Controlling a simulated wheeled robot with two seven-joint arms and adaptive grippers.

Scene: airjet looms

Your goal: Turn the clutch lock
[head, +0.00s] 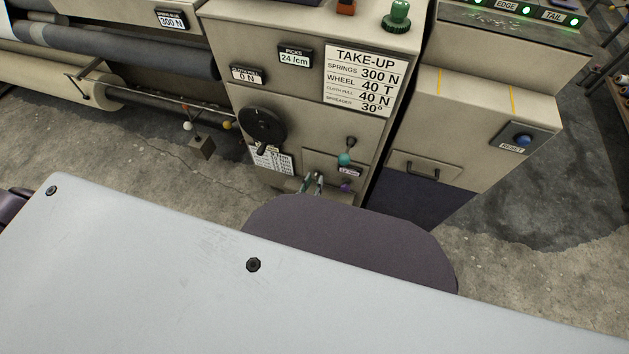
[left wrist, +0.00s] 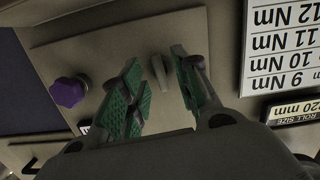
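A small grey lever (left wrist: 160,76) stands on a beige panel plate (left wrist: 100,45) in the left wrist view. I cannot read a label naming it as the clutch lock. My left gripper (left wrist: 156,62) is open, with one green-padded finger on each side of the lever; no contact shows. A purple knob (left wrist: 68,92) sits on the same plate, left of the fingers. In the head view the left gripper (head: 313,184) is small, low in front of the take-up cabinet (head: 290,100), and the lever cannot be made out there. The purple knob (head: 346,187) is right of it. My right gripper is out of view.
A black handwheel (head: 263,125) is up and left of the gripper. A drawer-like panel with a handle (head: 425,172) and a blue reset button (head: 523,140) are to the right.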

